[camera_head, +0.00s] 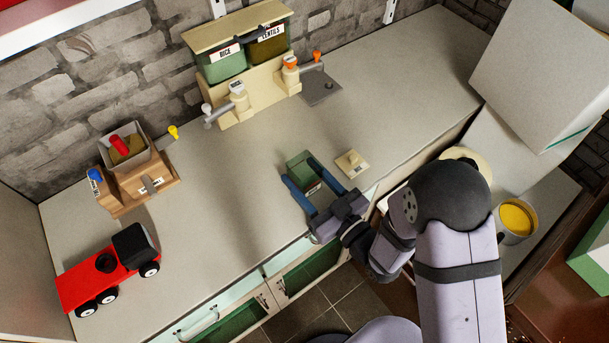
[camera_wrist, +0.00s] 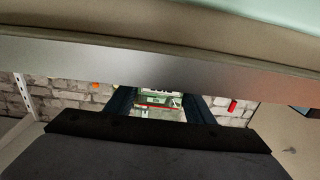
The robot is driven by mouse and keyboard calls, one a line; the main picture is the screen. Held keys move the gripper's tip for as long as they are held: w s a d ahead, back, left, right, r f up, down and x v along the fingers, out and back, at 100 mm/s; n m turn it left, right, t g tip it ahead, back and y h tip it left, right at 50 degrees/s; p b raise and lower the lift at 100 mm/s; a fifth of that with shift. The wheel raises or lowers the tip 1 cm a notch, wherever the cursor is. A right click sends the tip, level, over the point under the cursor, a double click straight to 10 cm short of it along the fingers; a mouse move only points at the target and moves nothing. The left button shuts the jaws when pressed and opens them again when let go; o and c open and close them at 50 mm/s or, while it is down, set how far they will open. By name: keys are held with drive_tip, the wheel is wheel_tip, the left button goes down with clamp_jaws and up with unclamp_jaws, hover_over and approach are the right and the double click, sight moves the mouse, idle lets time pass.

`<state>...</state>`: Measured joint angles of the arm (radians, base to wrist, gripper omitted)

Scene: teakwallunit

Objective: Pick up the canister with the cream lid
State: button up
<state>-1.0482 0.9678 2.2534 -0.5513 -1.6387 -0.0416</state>
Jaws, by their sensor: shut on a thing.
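A small green canister (camera_head: 301,170) with a pale label is between the blue fingers of my gripper (camera_head: 307,187), over the grey counter. My gripper is shut on it, one finger along each side. No lid shows on top of this canister. A square cream lid with a knob (camera_head: 352,163) lies apart on the counter, just right of the fingers. In the wrist view the green canister (camera_wrist: 158,100) shows between the fingers, largely hidden. I cannot tell whether the canister touches the counter.
A cream dispenser (camera_head: 250,92) with rice and lentils bins stands at the back wall. A wooden dispenser (camera_head: 139,186) and a red toy truck (camera_head: 108,269) are at left. A yellow-filled pot (camera_head: 517,219) stands at right. The counter's middle is clear.

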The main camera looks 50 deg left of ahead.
drive_tip(key=shift+r, duration=0.35)
drive_tip(key=shift+r+b, duration=0.8)
drive_tip(key=shift+r, duration=3.9)
drive_tip(key=shift+r, duration=0.15)
